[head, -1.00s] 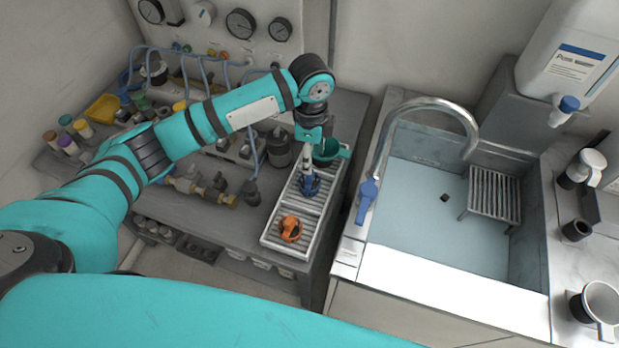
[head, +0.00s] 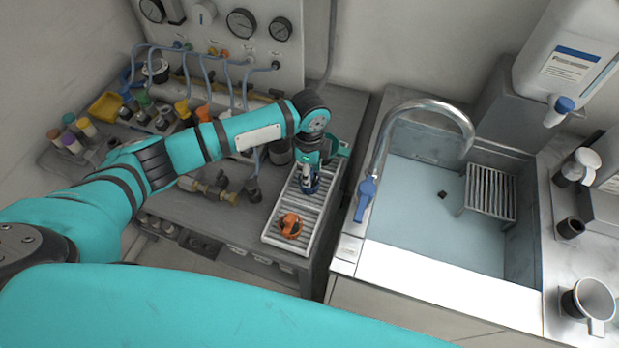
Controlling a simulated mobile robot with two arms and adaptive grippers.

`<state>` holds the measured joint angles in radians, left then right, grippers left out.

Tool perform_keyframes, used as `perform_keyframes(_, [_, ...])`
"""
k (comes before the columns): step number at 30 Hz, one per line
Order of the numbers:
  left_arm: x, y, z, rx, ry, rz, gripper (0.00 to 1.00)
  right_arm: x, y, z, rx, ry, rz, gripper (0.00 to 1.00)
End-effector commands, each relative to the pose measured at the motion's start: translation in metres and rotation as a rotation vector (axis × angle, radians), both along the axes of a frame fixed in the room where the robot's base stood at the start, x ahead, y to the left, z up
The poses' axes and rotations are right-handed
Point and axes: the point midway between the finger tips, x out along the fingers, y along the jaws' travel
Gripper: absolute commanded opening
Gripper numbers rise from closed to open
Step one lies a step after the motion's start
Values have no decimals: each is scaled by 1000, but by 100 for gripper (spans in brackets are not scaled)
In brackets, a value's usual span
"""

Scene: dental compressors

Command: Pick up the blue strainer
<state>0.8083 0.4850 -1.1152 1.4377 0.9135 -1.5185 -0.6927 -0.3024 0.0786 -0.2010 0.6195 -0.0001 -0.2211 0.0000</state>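The blue strainer (head: 310,187) sits on the ribbed white rack (head: 269,238), between a green strainer (head: 338,149) behind it and an orange strainer (head: 290,226) in front. My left gripper (head: 307,180) points down right at the blue strainer, with its fingers low over or around it. The gripper and wrist hide part of the blue strainer and much of the green one. I cannot tell whether the fingers are closed on it. My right gripper is not in view.
A sink (head: 430,215) with a curved faucet (head: 425,103) and blue lever stands right of the rack. Bottles, valves and hoses crowd the bench left and behind. A large white jug (head: 570,60) is at the back right.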

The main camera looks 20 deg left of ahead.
Motion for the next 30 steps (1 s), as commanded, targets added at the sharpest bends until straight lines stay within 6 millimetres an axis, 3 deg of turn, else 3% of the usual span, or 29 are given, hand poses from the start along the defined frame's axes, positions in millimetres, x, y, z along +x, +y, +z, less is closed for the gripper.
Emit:
perform_keyframes(1, [0, 0, 0, 0, 0, 0, 34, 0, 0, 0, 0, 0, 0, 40])
perform_keyframes(8, [0, 0, 1, 0, 0, 1, 4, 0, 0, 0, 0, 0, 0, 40])
perform_keyframes(17, [1, 0, 6, -1, -2, 1, 3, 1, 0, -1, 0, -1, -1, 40])
perform_keyframes(30, [1, 0, 83, -1, -3, 1, 3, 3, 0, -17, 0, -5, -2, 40])
